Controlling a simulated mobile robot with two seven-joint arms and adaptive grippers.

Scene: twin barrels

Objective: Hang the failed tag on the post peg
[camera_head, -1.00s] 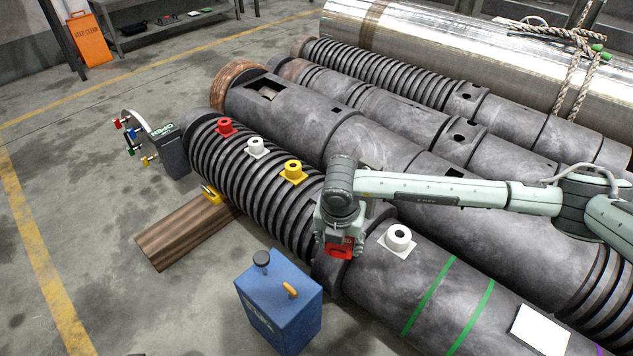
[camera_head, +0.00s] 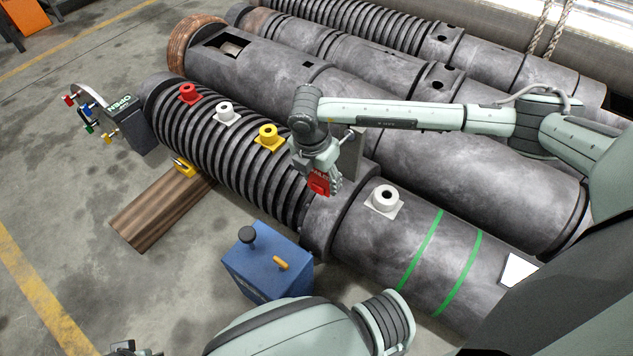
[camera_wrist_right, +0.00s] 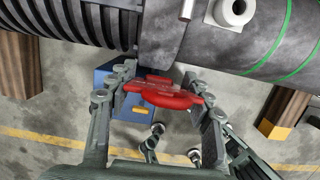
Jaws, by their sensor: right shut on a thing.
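The red failed tag (camera_head: 319,181) is in my right gripper (camera_head: 322,172), above the front barrel near the end of its ribbed part. In the right wrist view the gripper (camera_wrist_right: 165,95) is shut on the tag (camera_wrist_right: 165,92), which spans between its fingers. A grey upright plate (camera_head: 354,152), which looks like the post, stands on the barrel just behind my right gripper. My left gripper (camera_head: 130,348) is cut off at the bottom edge.
White (camera_head: 384,199), yellow (camera_head: 268,136), white (camera_head: 227,113) and red (camera_head: 189,94) sockets stand along the front barrel (camera_head: 330,225). An OPEN-marked lock rack (camera_head: 125,122) and timber (camera_head: 160,213) are at left.

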